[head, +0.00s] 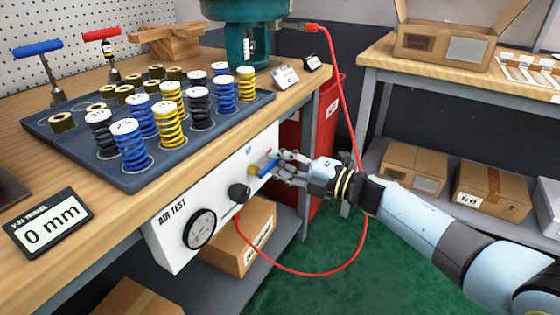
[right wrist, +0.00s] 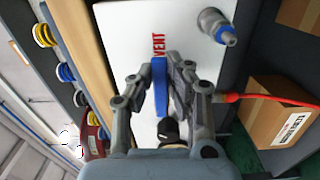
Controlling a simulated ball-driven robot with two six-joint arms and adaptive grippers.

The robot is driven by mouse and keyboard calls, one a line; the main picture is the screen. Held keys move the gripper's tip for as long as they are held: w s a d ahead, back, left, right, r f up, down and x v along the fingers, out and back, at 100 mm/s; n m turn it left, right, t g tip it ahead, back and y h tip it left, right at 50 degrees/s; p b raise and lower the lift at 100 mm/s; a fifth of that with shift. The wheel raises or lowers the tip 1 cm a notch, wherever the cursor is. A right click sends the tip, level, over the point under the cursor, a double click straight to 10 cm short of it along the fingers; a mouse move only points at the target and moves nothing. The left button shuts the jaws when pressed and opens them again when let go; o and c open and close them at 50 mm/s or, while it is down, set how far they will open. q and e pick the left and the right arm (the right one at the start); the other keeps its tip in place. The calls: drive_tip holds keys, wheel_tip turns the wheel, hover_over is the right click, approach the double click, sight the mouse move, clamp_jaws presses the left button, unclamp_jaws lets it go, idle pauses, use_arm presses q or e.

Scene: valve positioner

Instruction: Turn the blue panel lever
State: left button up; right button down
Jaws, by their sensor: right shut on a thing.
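The white AIR TEST panel (head: 178,228) hangs under the front edge of the workbench. The blue lever (head: 267,168) is near the panel's right end, partly hidden by my right gripper (head: 281,167). In the right wrist view, the blue lever (right wrist: 160,88) stands between the two fingers of my right gripper (right wrist: 161,82), which are shut on it. A red VENT label (right wrist: 158,44) is on the panel just beyond the lever's end. My left gripper is not in view.
A round gauge (head: 200,229) and a black knob (head: 239,192) are on the panel. A red hose (head: 345,255) loops from the panel up to the green machine (head: 233,42). Springs stand on a dark tray (head: 150,181) above. A cardboard box (head: 240,245) sits below.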

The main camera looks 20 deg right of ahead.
drive_tip(key=c, duration=1.3)
unclamp_jaws()
drive_tip(key=shift+s+d+f, duration=0.1)
drive_tip(key=shift+s+d, duration=0.15)
drive_tip(key=shift+s, duration=0.05)
drive_tip(key=v, duration=1.1)
drive_tip(key=shift+s+d, duration=0.1)
